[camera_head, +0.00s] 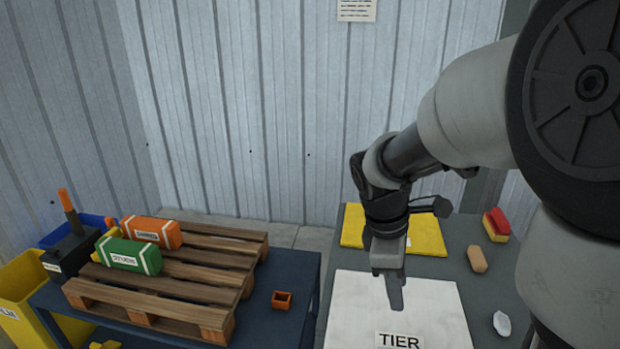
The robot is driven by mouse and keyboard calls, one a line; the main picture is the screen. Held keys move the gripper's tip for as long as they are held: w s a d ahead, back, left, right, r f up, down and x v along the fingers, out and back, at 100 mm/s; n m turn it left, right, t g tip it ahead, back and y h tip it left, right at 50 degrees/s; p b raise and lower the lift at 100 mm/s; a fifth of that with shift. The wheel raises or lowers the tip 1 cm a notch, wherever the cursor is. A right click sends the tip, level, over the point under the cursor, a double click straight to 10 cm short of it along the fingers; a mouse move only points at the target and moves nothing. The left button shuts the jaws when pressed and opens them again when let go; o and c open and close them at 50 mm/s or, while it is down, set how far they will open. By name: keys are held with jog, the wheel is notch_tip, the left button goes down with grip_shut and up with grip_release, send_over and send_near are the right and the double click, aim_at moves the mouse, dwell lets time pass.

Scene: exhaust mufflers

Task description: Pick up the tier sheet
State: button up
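The tier sheet (445,305) is a white, flat sheet with a "TIER" label near its front edge. It lies on the dark grey table at the lower middle right, its front edge cut off by the picture. My gripper (396,300) points down over the sheet, its fingertips overlapping the sheet's middle in the picture. I see the fingers nearly edge-on, so their opening is hidden. I cannot tell whether they touch the sheet.
A yellow sheet (427,236) lies behind the tier sheet. A red and yellow block (496,225), a tan block (477,259) and a white oval object (502,323) lie to the right. At left, a wooden pallet (215,262) bears green (128,254) and orange (150,231) labelled packages.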

jog(key=shift+n+g, duration=0.5)
jog(key=shift+n, duration=0.4)
jog(key=b+x, duration=0.1)
jog(key=x, duration=0.4)
jog(key=b+x, duration=0.1)
jog(key=x, duration=0.4)
jog(key=a+b+x, duration=0.1)
jog(key=x, duration=0.4)
jog(key=shift+s+a+f+b, duration=0.1)
jog(key=shift+s+f+b, duration=0.1)
jog(key=shift+f+b, duration=0.1)
jog(key=shift+w+b+x, duration=0.2)
jog(key=shift+b+x, duration=0.3)
jog(key=shift+x, duration=0.95)
jog(key=shift+w+b+x, duration=0.2)
jog(key=shift+b+x, duration=0.3)
jog(key=shift+x, duration=0.95)
jog(key=shift+f, duration=0.2)
jog(key=shift+c, duration=0.3)
grip_shut()
